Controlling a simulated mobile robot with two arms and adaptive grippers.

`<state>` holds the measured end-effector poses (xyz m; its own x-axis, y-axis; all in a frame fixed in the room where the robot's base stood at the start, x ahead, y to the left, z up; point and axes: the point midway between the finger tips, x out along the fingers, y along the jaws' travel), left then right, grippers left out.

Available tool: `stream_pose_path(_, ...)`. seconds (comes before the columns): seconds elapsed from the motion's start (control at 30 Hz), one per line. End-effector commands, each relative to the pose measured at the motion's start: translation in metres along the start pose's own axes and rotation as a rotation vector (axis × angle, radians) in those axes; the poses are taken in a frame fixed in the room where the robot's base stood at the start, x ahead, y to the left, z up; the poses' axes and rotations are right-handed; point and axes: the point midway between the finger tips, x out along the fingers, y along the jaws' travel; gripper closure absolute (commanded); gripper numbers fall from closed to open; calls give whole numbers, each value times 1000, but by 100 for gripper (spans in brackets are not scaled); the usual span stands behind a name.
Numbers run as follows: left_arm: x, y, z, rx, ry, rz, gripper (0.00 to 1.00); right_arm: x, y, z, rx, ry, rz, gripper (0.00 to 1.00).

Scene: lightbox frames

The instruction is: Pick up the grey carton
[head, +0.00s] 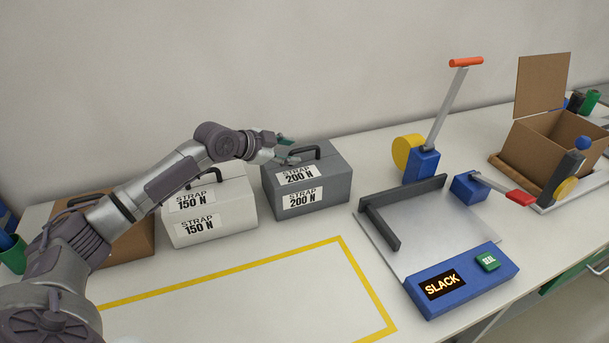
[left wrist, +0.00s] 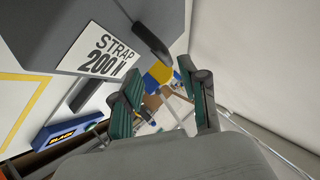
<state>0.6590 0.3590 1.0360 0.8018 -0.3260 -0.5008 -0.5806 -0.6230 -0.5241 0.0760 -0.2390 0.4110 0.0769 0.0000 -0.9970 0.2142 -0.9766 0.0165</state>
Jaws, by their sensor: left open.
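The grey carton (head: 325,187) stands on the table against the back, with a black handle on top and labels reading STRAP 200 N. In the left wrist view the grey carton (left wrist: 60,35) fills the upper left, with its dark handle (left wrist: 151,40) just beyond the fingers. My left gripper (head: 287,149) is open and empty at the top left of the carton, near the handle. Its two green-padded fingers also show in the left wrist view (left wrist: 165,105). I cannot tell whether a finger touches the carton. My right gripper is not in view.
A white carton (head: 232,213) marked 150 N stands close left of the grey one, and a brown carton (head: 128,247) is partly behind my arm. A strapping device (head: 450,235) with a SLACK display stands right. A yellow-outlined area (head: 262,262) in front is empty. An open cardboard box (head: 545,150) is far right.

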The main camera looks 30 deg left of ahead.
Motion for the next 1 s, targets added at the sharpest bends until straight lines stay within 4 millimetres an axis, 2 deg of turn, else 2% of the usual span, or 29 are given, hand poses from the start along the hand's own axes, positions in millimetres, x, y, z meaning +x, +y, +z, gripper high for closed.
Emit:
stream_pose_path(0.27, 20, -3, -3, 0, 2, 0, 56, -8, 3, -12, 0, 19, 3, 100)
stream_pose_path(0.43, 42, -9, -7, -1, 1, 1, 56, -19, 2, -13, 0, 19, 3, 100)
stream_pose_path(0.6, 61, -8, -4, 0, 0, 1, 56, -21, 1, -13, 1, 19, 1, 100)
stream_pose_path(0.87, 64, -7, -3, 3, -1, 0, 56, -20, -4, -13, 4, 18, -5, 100)
stream_pose_path(1.0, 64, -7, -3, 2, -1, 0, 76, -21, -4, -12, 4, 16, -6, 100)
